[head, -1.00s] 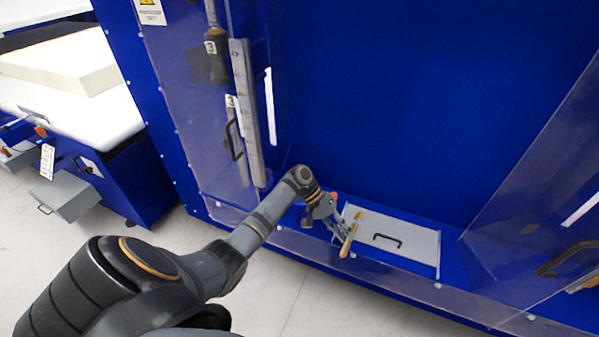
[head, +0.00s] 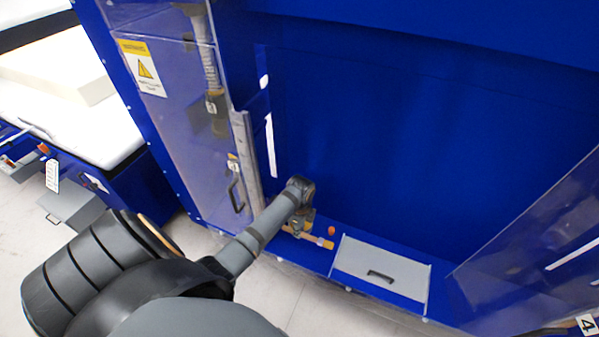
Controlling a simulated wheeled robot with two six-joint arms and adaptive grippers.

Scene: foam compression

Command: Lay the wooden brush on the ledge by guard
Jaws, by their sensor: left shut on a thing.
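My left gripper (head: 301,230) reaches down to the blue ledge (head: 319,259) at the foot of the machine and is shut on the wooden brush (head: 319,241). The brush is a tan bar lying roughly along the ledge, left of the grey drawer panel. My wrist hides part of the brush, and I cannot tell whether it touches the ledge. The clear left guard (head: 178,120), with a dark handle and a warning label, stands just left of the gripper. My right gripper is not in view.
A small orange-red knob (head: 331,230) is beside the brush on the ledge. A grey panel (head: 379,267) with a black handle lies to the right. Another clear guard (head: 540,225) slants at the right. A white-topped bench (head: 75,125) stands at far left.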

